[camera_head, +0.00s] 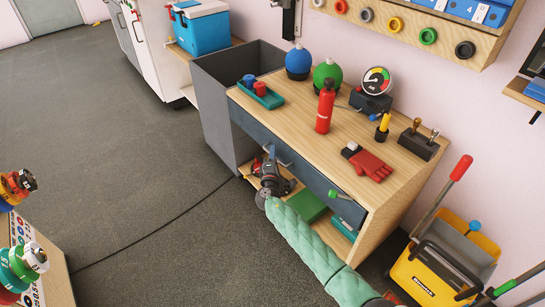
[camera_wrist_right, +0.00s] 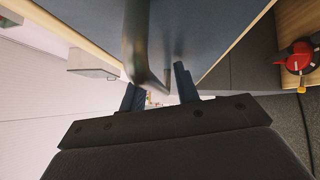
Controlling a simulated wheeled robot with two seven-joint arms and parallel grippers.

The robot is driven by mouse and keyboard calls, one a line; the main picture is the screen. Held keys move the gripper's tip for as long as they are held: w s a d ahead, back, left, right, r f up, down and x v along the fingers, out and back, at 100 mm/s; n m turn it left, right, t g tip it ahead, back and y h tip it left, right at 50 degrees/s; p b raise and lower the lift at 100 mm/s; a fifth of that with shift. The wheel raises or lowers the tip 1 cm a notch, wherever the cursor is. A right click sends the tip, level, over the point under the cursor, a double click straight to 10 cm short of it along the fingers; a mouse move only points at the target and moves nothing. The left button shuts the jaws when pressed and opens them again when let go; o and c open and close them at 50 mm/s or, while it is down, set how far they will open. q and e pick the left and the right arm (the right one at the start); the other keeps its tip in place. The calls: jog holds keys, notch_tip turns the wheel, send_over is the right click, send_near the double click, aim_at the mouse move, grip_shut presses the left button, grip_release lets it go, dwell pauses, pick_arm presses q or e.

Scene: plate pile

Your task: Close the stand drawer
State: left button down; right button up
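The stand (camera_head: 300,100) is a wooden workbench with a dark blue-grey drawer front (camera_head: 310,178) below its top. The drawer looks close to flush in the head view; I cannot tell how far it is open. A metal bar handle (camera_head: 284,161) is on the front. My right gripper (camera_head: 270,160) is at this handle, its arm in a green sleeve. In the right wrist view its two dark fingers (camera_wrist_right: 158,88) are apart, with the curved handle (camera_wrist_right: 140,45) close in front of and between them; contact is unclear. The drawer front (camera_wrist_right: 215,35) fills the top. My left gripper is out of view.
A red bottle (camera_head: 325,108), a red glove (camera_head: 368,163) and other items stand on top. A yellow bucket (camera_head: 430,272) is at the right.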

dwell(0.3)
jog(key=shift+s+f, duration=0.1)
jog(key=shift+s, duration=0.1)
jog(key=s+a, duration=0.1)
jog(key=s, duration=0.6)
jog(key=shift+s+f, duration=0.15)
jog(key=shift+f, duration=0.3)
jog(key=shift+a, duration=0.1)
